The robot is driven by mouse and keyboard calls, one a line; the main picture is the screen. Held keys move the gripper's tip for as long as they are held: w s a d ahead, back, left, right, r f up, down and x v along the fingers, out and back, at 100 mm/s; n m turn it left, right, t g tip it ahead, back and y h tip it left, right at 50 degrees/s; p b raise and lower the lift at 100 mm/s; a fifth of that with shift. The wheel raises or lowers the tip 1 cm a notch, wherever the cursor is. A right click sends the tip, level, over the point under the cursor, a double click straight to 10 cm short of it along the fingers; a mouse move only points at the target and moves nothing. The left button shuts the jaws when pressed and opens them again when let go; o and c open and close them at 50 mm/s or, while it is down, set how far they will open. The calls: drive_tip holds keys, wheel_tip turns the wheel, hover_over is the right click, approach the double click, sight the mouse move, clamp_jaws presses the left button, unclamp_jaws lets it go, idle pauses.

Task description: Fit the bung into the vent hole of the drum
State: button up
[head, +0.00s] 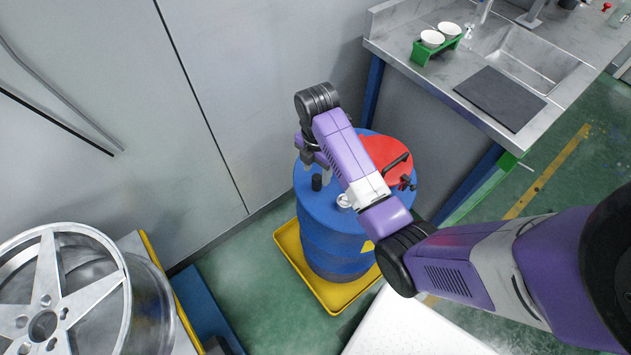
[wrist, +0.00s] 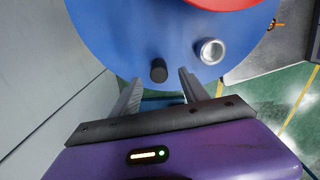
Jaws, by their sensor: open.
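The blue drum (head: 325,215) stands upright with a red cover (head: 383,152) on part of its top. The bung (head: 317,182) is a small black cylinder standing on the drum top, near the rim. A silver ring (head: 344,200), which looks like the vent hole, sits to its right; the wrist view shows the ring's opening (wrist: 211,51) with nothing in it. My gripper (head: 317,165) is open and empty above the drum top. In the wrist view the bung (wrist: 158,70) appears between the two fingertips, just beyond them; I see no contact.
The drum stands in a yellow tray (head: 336,300) near a grey wall (head: 220,80). A steel sink bench (head: 440,70) is behind right, with a green cup holder (head: 437,48). A large wheel (head: 60,290) is at lower left. A dark-handled item (head: 400,167) lies on the red cover.

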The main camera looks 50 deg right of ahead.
sight(317, 177)
wheel_tip(317, 177, down, 6)
drive_tip(key=shift+r, duration=0.15)
clamp_jaws()
idle(0.3)
